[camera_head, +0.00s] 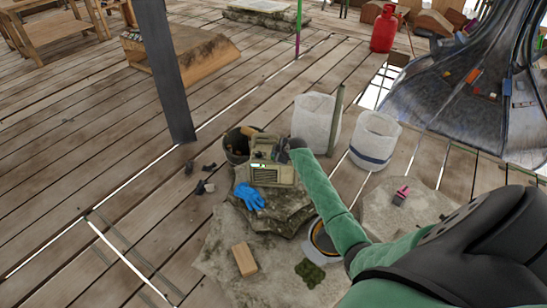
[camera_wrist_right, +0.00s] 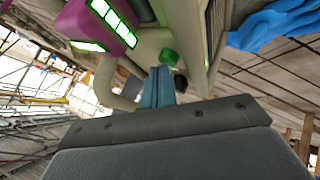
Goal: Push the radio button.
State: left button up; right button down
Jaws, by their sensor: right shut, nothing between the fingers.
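The radio (camera_head: 271,174) is a beige box with a grille, standing on a stone slab in the middle of the head view. My right gripper (camera_head: 284,148) is at the radio's upper right side, its arm coming from the lower right. In the right wrist view its fingers (camera_wrist_right: 160,85) are together and empty. Their tips are close to a round green button (camera_wrist_right: 169,57) on the radio's beige body (camera_wrist_right: 150,42). I cannot tell whether they touch it. A purple part with bright green-edged panels (camera_wrist_right: 100,22) shows at upper left. My left gripper is not in view.
A blue glove (camera_head: 249,197) lies on the slab before the radio. A dark bucket (camera_head: 238,147) stands left of it, and white bins (camera_head: 315,122) stand behind and right. A brick (camera_head: 244,260) and a pink-handled brush (camera_head: 401,195) lie nearby. Planks at left are mostly clear.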

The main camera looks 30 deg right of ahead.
jog(key=shift+f, duration=0.25)
jog(key=shift+r, duration=0.3)
jog(key=shift+r+p, duration=0.15)
jog(key=shift+p, duration=0.15)
notch_tip(320, 180, up, 6)
jog(key=p, duration=0.4)
dwell(0.5)
dwell(0.5)
